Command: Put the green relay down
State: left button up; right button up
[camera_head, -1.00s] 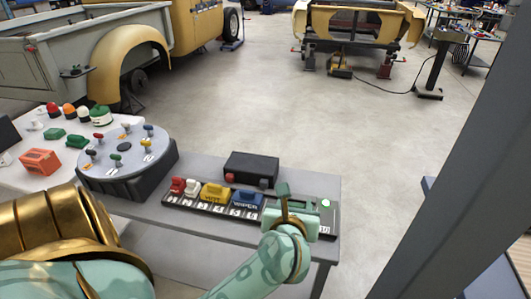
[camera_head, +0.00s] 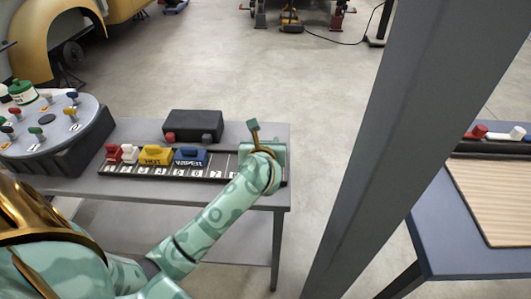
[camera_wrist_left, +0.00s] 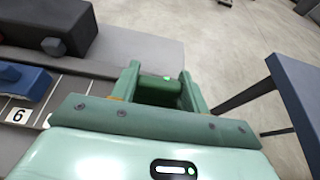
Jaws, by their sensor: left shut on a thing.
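My left gripper (camera_head: 265,150) is over the right end of a numbered strip (camera_head: 222,176) on a grey table. In the left wrist view its fingers (camera_wrist_left: 158,88) are shut on the green relay (camera_wrist_left: 157,94), a dark green block that shows only partly between them. In the head view the gripper and wrist hide most of the relay. Whether it touches the strip or the table cannot be told. Red (camera_head: 113,151), white (camera_head: 130,153), yellow (camera_head: 156,155) and blue (camera_head: 190,157) pieces sit on the strip, left of the gripper. My right gripper is not in view.
A black box (camera_head: 193,124) stands behind the strip. A round stand with coloured knobs (camera_head: 48,125) is at the left. A grey post (camera_head: 385,130) rises right of my left arm. Another table (camera_head: 480,255) with a ribbed mat (camera_head: 495,195) is at the right.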

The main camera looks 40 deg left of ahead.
pick_arm(q)
jog(key=f, duration=0.1)
jog(key=f+b, duration=0.2)
jog(key=f, duration=0.1)
jog(key=shift+w+a, duration=0.15)
jog(key=shift+w, duration=0.15)
jog(key=shift+r, duration=0.15)
jog(key=o, duration=1.1)
jog(key=shift+f, duration=0.2)
jog(key=shift+c, duration=0.2)
jog(key=shift+r, duration=0.1)
